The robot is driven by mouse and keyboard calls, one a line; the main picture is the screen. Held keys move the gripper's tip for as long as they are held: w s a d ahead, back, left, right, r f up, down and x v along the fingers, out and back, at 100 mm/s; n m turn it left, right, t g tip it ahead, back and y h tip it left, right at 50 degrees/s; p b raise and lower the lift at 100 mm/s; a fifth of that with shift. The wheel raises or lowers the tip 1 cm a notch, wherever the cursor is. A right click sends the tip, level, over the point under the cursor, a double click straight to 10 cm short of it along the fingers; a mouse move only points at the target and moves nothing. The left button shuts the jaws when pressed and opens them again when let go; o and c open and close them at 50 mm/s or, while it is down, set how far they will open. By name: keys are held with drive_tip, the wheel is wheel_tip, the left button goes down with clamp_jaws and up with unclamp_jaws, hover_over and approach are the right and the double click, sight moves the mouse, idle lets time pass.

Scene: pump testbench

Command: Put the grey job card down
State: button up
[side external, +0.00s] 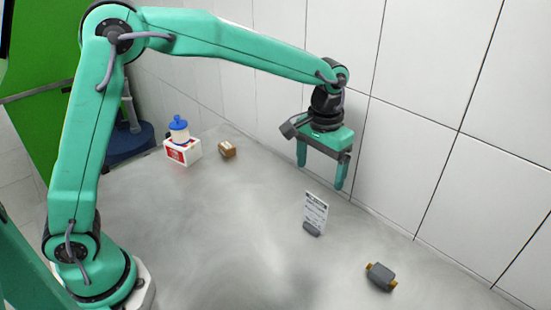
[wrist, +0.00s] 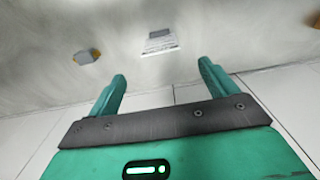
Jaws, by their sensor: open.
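The grey job card (side external: 315,213) stands upright on the grey bench, a white printed sheet in a dark grey foot. It also shows in the wrist view (wrist: 161,41), beyond the fingertips and between their lines. My gripper (side external: 321,178) is open and empty, above the bench and a little above and behind the card in the side view. Its two fingers show spread apart in the wrist view (wrist: 162,70), with nothing between them. The card and the fingers appear apart.
A dark grey part with yellow-orange ends (side external: 381,276) lies right of the card. A white and red box (side external: 183,151) with a blue-capped bottle (side external: 179,130) and a small brown box (side external: 227,149) stand at the back left. A tiled wall (side external: 430,130) runs close behind my gripper.

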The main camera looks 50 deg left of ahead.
drive_tip(key=s+a+r+t, duration=0.2)
drive_tip(key=s+a, duration=0.5)
drive_tip(key=s, duration=0.4)
drive_tip(key=s+a+r+t, duration=0.3)
drive_tip(key=s+a+r, duration=0.2)
drive_tip(key=s+a, duration=0.3)
drive_tip(key=s, duration=0.4)
drive_tip(key=shift+r+t, duration=0.15)
drive_tip(key=shift+t, duration=0.15)
